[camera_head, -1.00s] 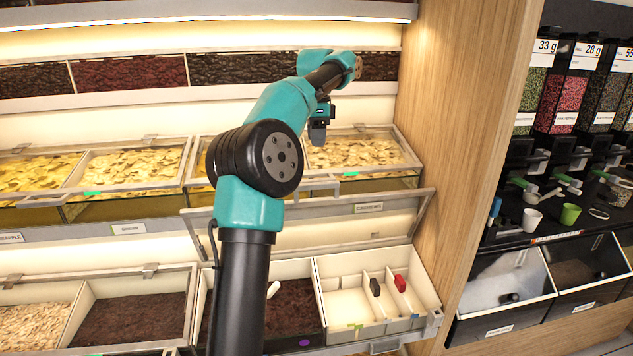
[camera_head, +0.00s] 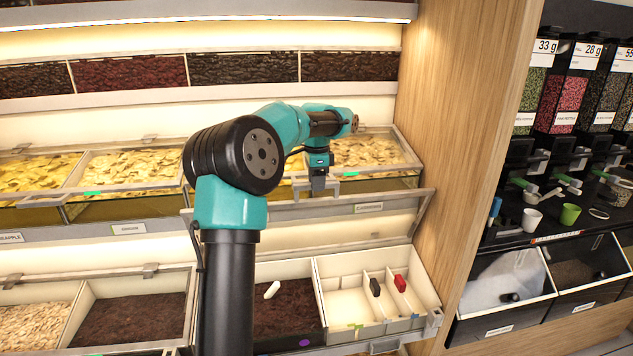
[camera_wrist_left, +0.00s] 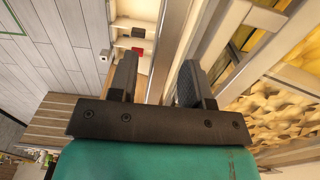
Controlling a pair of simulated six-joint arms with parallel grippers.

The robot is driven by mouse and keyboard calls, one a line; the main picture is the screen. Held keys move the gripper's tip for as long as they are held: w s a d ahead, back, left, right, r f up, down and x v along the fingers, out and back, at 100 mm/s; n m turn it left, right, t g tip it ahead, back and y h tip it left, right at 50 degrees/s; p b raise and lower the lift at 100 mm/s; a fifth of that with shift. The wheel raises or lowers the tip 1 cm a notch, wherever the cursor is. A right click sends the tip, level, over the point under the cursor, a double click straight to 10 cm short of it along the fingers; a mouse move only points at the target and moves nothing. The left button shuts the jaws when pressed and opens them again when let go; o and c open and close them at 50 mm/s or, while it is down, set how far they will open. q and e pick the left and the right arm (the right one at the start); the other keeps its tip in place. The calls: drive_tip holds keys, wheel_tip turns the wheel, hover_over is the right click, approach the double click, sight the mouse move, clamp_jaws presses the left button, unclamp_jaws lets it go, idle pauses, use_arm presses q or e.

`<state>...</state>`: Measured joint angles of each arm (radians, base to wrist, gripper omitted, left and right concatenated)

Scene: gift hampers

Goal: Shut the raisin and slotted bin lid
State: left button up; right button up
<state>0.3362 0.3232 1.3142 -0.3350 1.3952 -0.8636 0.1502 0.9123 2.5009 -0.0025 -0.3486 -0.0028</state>
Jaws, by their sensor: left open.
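The raisin bin (camera_head: 290,305) holds dark brown raisins and a white scoop. The slotted bin (camera_head: 335,290) beside it is pale, with thin dividers and a black and a red piece. Their shared lid (camera_head: 405,201) stands raised and tilted, its grey front bar high above the bins. My left gripper (camera_head: 319,187) points down at this bar, near its middle. It is open in the left wrist view (camera_wrist_left: 157,75), with nothing clearly between the fingers. I cannot tell whether it touches the bar. My arm hides the lid's left part. My right gripper is not in view.
Bins of yellow dried slices (camera_head: 130,168) stand on the shelf just behind the raised lid. A wooden side panel (camera_head: 465,150) bounds the right. A closed-off bin of dark fruit (camera_head: 130,318) lies left of the raisins.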

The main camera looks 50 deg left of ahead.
use_arm(q)
drive_tip(key=shift+f, duration=0.1)
drive_tip(key=shift+c, duration=0.4)
clamp_jaws()
